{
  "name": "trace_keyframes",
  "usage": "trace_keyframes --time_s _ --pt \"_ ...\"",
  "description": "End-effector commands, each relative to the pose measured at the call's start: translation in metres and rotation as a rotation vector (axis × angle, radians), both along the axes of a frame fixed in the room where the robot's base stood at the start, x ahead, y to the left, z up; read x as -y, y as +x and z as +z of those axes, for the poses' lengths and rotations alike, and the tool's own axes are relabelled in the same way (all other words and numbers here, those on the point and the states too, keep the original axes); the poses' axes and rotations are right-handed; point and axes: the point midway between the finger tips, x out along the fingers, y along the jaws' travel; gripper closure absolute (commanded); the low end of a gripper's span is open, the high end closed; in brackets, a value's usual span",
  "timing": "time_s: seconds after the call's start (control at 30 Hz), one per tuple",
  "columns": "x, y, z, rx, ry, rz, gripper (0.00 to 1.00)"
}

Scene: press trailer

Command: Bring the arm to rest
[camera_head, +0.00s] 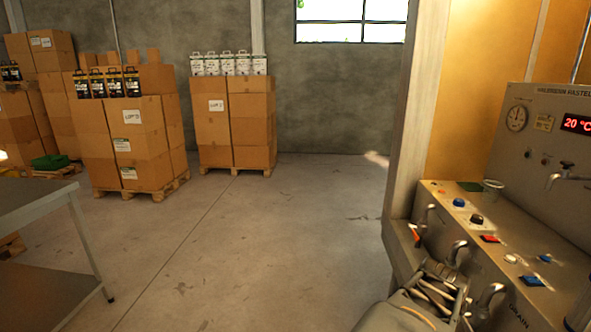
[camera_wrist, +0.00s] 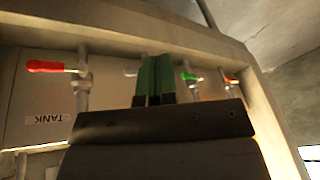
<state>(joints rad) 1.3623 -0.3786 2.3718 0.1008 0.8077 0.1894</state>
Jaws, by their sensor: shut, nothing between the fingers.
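My gripper (camera_wrist: 155,72) shows in the wrist view as two green fingers side by side, shut with nothing between them. It is in front of the grey panel (camera_wrist: 115,122) with pipes and valves. A red valve handle (camera_wrist: 55,67) is to its left, a green valve handle (camera_wrist: 188,77) and an orange one (camera_wrist: 231,80) to its right. I cannot tell how far the fingers are from the pipes behind. In the head view, part of my arm shows at the bottom right beside the press console (camera_head: 535,225); the fingertips cannot be made out there.
A grey table (camera_head: 35,200) is at the left. Pallets with stacked cartons (camera_head: 145,145) stand behind. The middle floor (camera_head: 260,240) is clear.

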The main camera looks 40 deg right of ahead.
Motion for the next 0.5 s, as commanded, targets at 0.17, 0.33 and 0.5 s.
trace_keyframes --time_s 0.17,0.33,0.5 --pt "-0.058 0.074 0.029 -0.076 0.003 0.451 1.0" --pt "-0.128 0.125 0.051 -0.131 -0.018 0.861 1.0" --pt "-0.196 0.153 0.073 -0.15 -0.053 1.181 1.0"
